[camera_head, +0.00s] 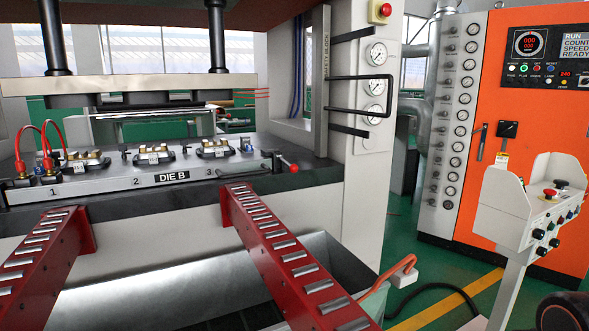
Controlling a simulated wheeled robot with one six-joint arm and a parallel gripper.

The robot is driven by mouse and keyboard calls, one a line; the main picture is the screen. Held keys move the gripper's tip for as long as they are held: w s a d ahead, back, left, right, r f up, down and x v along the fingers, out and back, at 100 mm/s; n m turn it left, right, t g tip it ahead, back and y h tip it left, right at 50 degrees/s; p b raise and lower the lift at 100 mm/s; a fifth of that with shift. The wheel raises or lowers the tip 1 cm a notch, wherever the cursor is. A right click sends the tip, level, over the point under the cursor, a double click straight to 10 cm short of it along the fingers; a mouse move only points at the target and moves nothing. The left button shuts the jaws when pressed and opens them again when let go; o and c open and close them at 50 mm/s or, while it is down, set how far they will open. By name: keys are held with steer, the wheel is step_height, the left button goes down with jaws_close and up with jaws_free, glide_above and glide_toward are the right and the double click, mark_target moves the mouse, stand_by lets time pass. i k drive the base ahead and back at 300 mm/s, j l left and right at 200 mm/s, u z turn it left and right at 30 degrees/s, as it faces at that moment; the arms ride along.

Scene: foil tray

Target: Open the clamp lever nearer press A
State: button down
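A lever with a red ball knob (293,168) lies at the right end of the die plate, on the press bed. A label reading DIE B (172,177) is on the die plate's (110,185) front face. I cannot tell whether this lever is open or clamped. No second lever of this kind and no sign reading press A are clear in this view. My gripper is not in view.
Two red roller rails (283,250) reach from the press bed toward me, above a grey metal trough (170,295). A control pedestal (540,205) stands at right before an orange cabinet (555,130). An orange hose (400,268) and dark cable lie on the green floor.

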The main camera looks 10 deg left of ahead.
mark_target(293, 168)
steer(key=i+l+u, duration=0.15)
steer(key=i+u, duration=0.15)
steer(key=i, duration=0.3)
steer(key=i+u, duration=0.4)
steer(key=i, duration=0.15)
